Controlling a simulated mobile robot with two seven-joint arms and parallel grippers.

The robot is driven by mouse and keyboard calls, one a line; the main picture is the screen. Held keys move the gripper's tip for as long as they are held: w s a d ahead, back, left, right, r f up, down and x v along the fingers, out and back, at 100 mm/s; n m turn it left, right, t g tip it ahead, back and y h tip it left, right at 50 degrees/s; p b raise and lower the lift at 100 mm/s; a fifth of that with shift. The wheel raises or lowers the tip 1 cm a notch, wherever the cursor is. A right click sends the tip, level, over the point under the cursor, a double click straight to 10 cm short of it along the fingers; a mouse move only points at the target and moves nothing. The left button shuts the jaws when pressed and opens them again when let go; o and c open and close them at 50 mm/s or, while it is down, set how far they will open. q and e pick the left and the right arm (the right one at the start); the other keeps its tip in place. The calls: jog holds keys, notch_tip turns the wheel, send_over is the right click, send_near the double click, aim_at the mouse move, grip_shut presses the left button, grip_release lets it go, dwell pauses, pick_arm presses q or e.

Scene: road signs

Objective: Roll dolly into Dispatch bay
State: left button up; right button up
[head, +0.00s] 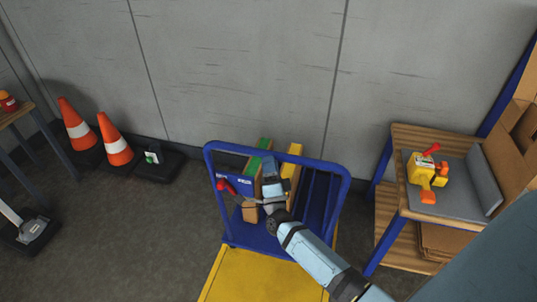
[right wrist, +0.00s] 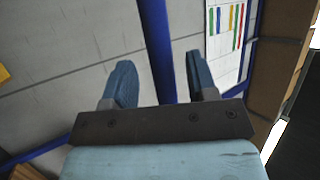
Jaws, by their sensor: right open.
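My right arm reaches over the deck, and my right gripper (head: 238,198) is small and partly unclear beside that frame. In the right wrist view my right gripper (right wrist: 160,88) is open, its two blue-grey fingers apart. A blue bar (right wrist: 155,35) shows between them; I cannot tell its distance. My left gripper is out of view. No Dispatch bay marking is readable.
Green (head: 257,158) and yellow (head: 293,160) pieces show at the dolly frame. Orange cones (head: 115,147) stand left. A wooden bench (head: 400,165) with a yellow-red device (head: 428,172) and cardboard (head: 520,125) stands right. The floor left of the deck is clear.

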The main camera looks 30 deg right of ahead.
jog(key=shift+x, duration=1.6)
grip_shut()
